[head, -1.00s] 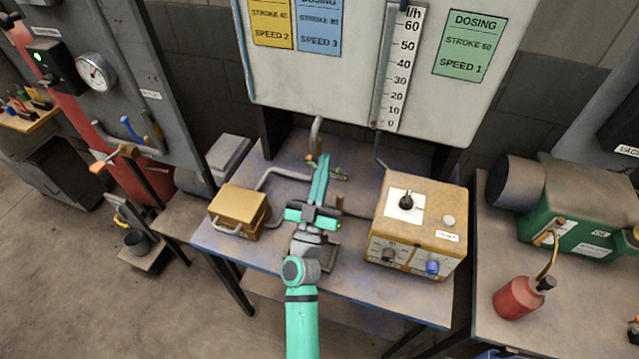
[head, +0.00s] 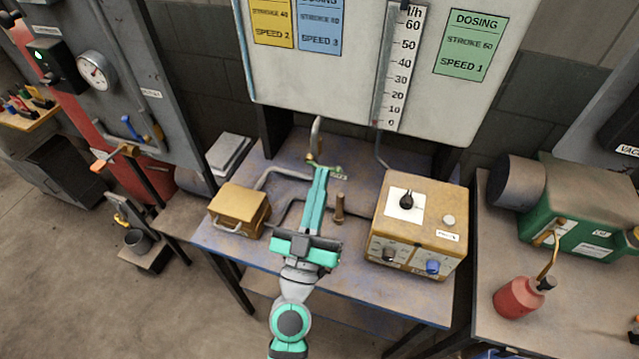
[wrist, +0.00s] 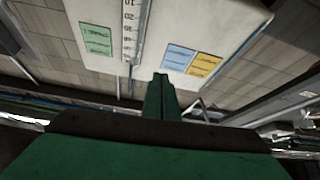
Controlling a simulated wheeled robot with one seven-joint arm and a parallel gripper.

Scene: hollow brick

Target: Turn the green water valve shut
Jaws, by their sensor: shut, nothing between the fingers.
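The tips partly hide the fitting. In the wrist view my gripper (wrist: 161,76) shows its fingers shut, and the valve cannot be made out there.
A yellow box with a handle (head: 238,209) stands left of my gripper. A yellow control box with knobs (head: 416,230) stands at the right. A brass post (head: 339,208) rises between my fingers and that box. A white board (head: 340,105) hangs behind the table.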

